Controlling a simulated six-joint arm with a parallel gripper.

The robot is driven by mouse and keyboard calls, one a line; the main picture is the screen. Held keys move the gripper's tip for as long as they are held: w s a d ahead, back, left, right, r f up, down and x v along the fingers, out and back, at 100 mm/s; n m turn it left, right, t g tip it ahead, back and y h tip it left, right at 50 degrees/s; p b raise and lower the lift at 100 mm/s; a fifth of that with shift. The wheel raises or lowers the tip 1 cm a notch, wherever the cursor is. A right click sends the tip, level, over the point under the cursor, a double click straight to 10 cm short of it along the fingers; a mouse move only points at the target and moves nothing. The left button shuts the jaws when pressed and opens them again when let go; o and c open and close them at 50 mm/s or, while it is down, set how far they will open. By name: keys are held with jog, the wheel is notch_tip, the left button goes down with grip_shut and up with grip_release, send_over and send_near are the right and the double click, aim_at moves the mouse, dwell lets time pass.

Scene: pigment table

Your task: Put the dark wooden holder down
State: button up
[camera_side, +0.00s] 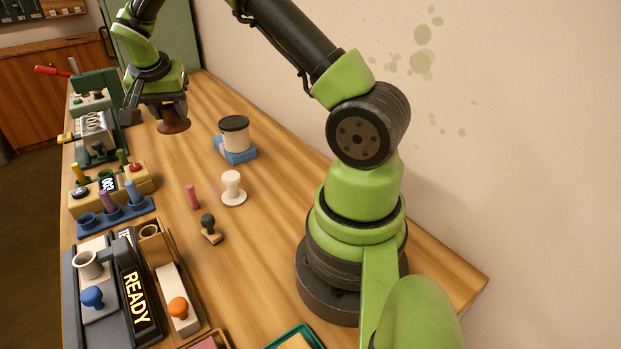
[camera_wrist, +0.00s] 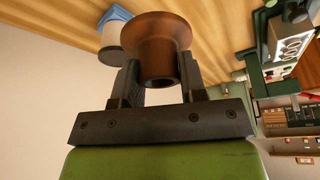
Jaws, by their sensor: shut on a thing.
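The dark wooden holder (camera_side: 174,124) is a reddish-brown, spool-like piece with a wide flared end. My gripper (camera_side: 158,107) is shut on it at the far part of the table, and it appears to hang just above the wood. In the wrist view, the holder (camera_wrist: 156,46) sits between the two dark fingers of my gripper (camera_wrist: 160,78), its round end facing the camera. I cannot tell the exact gap between the holder and the table.
A white jar with a dark lid (camera_side: 234,134) stands on a blue base (camera_side: 238,154) to the right. A white spool-shaped stand (camera_side: 232,188), pink peg (camera_side: 193,196) and dark stamp (camera_side: 210,228) stand nearer. Devices line the left edge, including a READY panel (camera_side: 136,297). Bare wood lies between.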

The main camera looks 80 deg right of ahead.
jog(key=s+d+m+g+y, duration=0.2)
jog(key=s+d+m+g, duration=0.15)
jog(key=s+m, duration=0.85)
jog(key=s+d+m+g+y, duration=0.3)
jog(key=s+m, duration=0.5)
jog(key=s, duration=0.8)
jog(key=shift+t+h, duration=0.45)
jog(key=shift+h, duration=0.25)
jog(key=f, duration=1.5)
jog(key=shift+w+d, duration=0.35)
jog(key=shift+f, duration=0.2)
jog(key=o, duration=0.9)
jog(key=shift+o, duration=0.2)
jog(key=shift+r, duration=0.1)
